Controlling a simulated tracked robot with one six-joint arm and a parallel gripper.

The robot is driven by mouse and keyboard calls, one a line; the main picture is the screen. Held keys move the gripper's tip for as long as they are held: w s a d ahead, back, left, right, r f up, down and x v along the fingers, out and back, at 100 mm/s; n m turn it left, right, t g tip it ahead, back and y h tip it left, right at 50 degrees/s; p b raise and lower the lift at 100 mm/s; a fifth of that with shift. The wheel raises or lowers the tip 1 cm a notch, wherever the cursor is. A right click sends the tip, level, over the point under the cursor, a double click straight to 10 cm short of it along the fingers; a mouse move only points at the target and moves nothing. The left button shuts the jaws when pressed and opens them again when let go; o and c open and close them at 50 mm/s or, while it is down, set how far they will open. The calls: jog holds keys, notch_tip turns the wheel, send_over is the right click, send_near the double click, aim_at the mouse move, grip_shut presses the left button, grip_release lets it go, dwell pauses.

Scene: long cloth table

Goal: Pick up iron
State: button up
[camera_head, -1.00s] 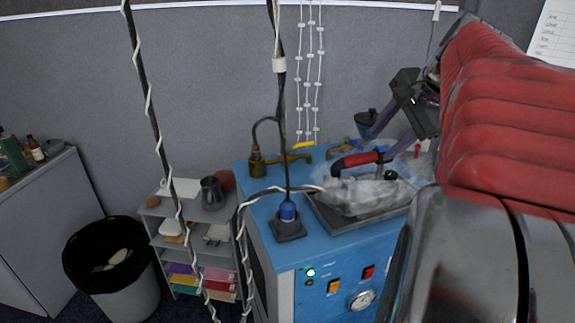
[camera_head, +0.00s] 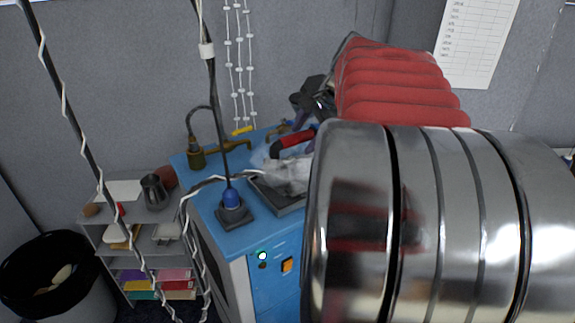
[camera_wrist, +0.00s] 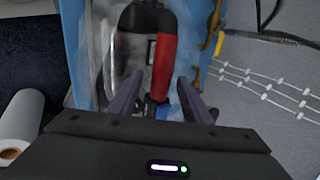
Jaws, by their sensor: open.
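The iron (camera_head: 290,172) has a red and black handle and a pale, cloudy body. It rests on a dark tray (camera_head: 277,200) on top of the blue machine (camera_head: 196,196). My own arm hides its right part in the head view. In the wrist view the iron's red handle (camera_wrist: 164,62) runs upright in the picture, just beyond the fingertips. My gripper (camera_wrist: 158,86) is open, its two purple fingers apart with the lower handle end seen between them. I cannot tell whether a finger touches the iron.
A grey shelf (camera_head: 137,245) and a black bin (camera_head: 52,275) are on the left. A white roll (camera_wrist: 20,115) shows in the wrist view.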

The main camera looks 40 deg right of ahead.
send_over(298, 161)
jog(key=shift+f, duration=2.15)
grip_shut()
jog(key=shift+r, duration=0.15)
